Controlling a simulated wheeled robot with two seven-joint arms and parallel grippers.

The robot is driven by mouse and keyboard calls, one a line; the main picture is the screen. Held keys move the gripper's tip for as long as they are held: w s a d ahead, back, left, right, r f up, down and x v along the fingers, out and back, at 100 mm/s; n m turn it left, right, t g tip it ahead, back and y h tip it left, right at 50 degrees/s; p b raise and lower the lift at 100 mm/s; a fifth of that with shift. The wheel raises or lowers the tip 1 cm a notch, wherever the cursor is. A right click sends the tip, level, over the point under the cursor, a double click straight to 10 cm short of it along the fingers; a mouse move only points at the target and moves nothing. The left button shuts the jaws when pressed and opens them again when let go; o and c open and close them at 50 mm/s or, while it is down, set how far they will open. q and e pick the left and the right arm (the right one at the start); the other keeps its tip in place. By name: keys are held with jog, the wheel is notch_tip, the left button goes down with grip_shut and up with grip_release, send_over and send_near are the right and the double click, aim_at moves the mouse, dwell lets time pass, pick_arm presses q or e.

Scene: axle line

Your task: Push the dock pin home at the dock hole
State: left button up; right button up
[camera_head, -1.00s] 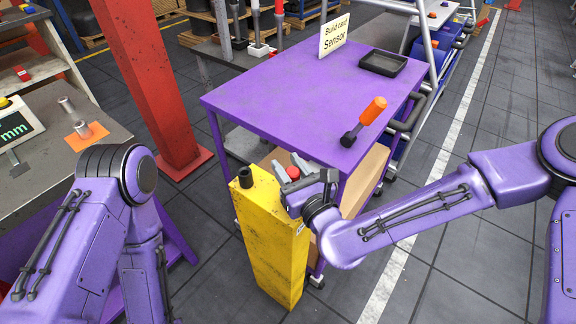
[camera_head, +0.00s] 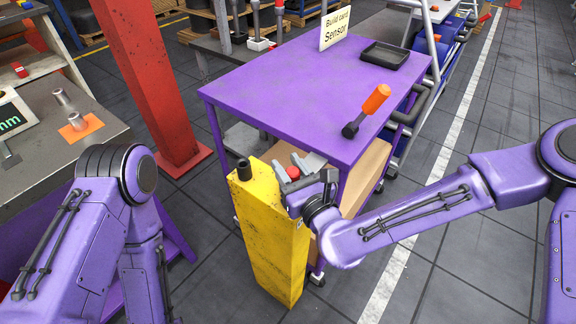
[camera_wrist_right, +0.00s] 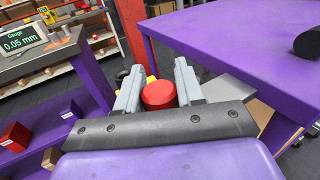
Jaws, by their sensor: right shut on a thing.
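My right gripper (camera_head: 292,171) is shut on a red round-topped piece, which looks like the dock pin (camera_head: 293,173). In the right wrist view the red top (camera_wrist_right: 158,95) sits between the two grey fingers. The pin's lower part is hidden. The gripper is beside the top of a yellow post (camera_head: 268,235), on its right. A short black cylinder (camera_head: 244,170) stands on the post's top left. I cannot make out the dock hole, nor whether the pin is in it. My left gripper is out of view; only its arm shows.
A purple cart (camera_head: 290,85) stands just behind the post, with an orange-handled hammer (camera_head: 368,108), a black tray (camera_head: 384,56) and a build card (camera_head: 335,29) on top. A red column (camera_head: 150,80) rises at left. A bench with a gauge (camera_head: 14,112) is far left.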

aim_at(297, 177)
jog(key=shift+f, duration=0.3)
jog(key=o, duration=1.2)
jog(key=shift+s+d+b, duration=0.2)
jog(key=shift+s+b, duration=0.1)
jog(key=b+v, duration=0.1)
jog(key=v, duration=0.2)
jog(key=shift+s+d+f, duration=0.15)
jog(key=shift+s, duration=0.15)
jog(key=shift+s+d+r+p, duration=0.45)
jog(key=shift+s+r+p, duration=0.35)
jog(key=shift+p, duration=0.4)
jog(key=s+p, duration=0.1)
jog(key=s+d+p, duration=0.1)
jog(key=p, duration=0.1)
jog(key=s+d+f+p, duration=0.1)
jog(key=p, duration=0.1)
jog(key=shift+s+f, duration=0.1)
jog(key=shift+s, duration=0.3)
